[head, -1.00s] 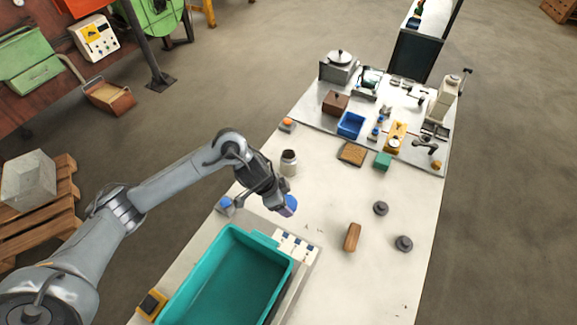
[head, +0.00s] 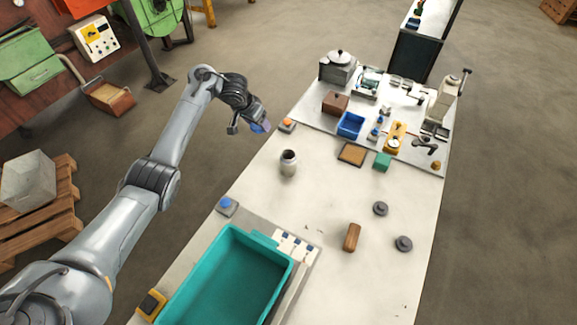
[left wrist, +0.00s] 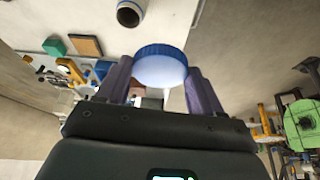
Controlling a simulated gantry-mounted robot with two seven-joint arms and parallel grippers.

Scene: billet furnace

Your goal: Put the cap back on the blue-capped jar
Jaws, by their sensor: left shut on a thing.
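The open jar (head: 288,166), a metallic-looking vessel with a dark mouth, stands upright and uncapped on the pale table. Its round mouth also shows at the top of the left wrist view (left wrist: 130,13). My left gripper (head: 260,127) is in the air up and left of the jar in the head view, apart from it. It is shut on the blue cap (left wrist: 161,62), which has a ridged blue rim and a pale face and sits between the two fingers. In the head view the cap is small and mostly hidden by the gripper. My right gripper is not in view.
A teal tray (head: 184,313) and a blue button box (head: 226,206) are at the near left. A wooden block (head: 352,237) and two dark knobs (head: 380,208) lie to the right. A blue bin (head: 351,124) and other equipment crowd the far end. Bare table surrounds the jar.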

